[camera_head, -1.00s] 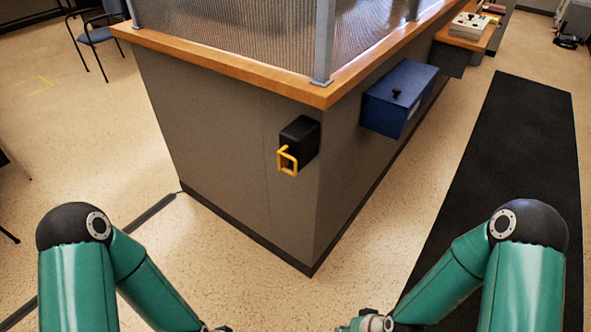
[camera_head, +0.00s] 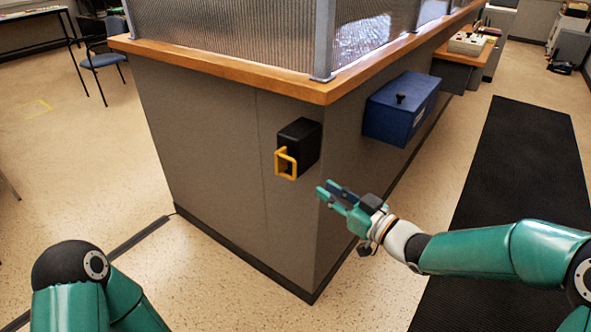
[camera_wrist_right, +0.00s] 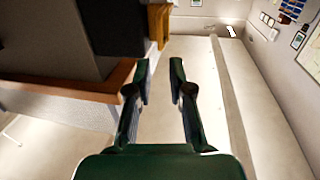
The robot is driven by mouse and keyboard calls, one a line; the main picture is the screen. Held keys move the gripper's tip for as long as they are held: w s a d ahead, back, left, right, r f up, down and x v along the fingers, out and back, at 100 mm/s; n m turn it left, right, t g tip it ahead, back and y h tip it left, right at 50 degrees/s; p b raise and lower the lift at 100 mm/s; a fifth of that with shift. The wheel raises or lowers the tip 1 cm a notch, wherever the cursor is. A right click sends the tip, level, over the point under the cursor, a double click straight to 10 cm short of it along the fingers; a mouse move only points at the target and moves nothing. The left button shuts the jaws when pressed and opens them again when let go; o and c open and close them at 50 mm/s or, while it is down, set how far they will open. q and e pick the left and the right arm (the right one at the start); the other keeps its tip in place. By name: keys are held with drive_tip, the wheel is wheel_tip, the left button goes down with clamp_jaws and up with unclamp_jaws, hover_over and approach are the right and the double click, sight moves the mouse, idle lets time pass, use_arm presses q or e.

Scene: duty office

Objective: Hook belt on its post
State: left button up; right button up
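A black belt box (camera_head: 300,140) is fixed to the grey counter side near its corner. A yellow square loop (camera_head: 286,163), apparently the belt's end, sticks out from its front. My right gripper (camera_head: 329,190) is to the right of the loop and slightly lower in the head view, apart from it and empty. In the right wrist view its two fingers (camera_wrist_right: 161,75) are spread open. A yellow-orange piece (camera_wrist_right: 158,24), likely the loop, shows beyond the fingertips there. My left gripper is out of view; only its arm shows. I cannot make out a post.
The counter (camera_head: 220,72) has a wooden top edge and a glazed screen. A blue box (camera_head: 401,108) is mounted on its right side, near my right arm. A black mat (camera_head: 515,180) lies on the floor at right. The floor left of the counter is mostly clear.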

sight(295, 176)
drive_tip(key=p+x, duration=0.1)
drive_tip(key=x, duration=1)
drive_tip(key=shift+w+a, duration=0.15)
drive_tip(key=shift+c, duration=0.4)
clamp_jaws()
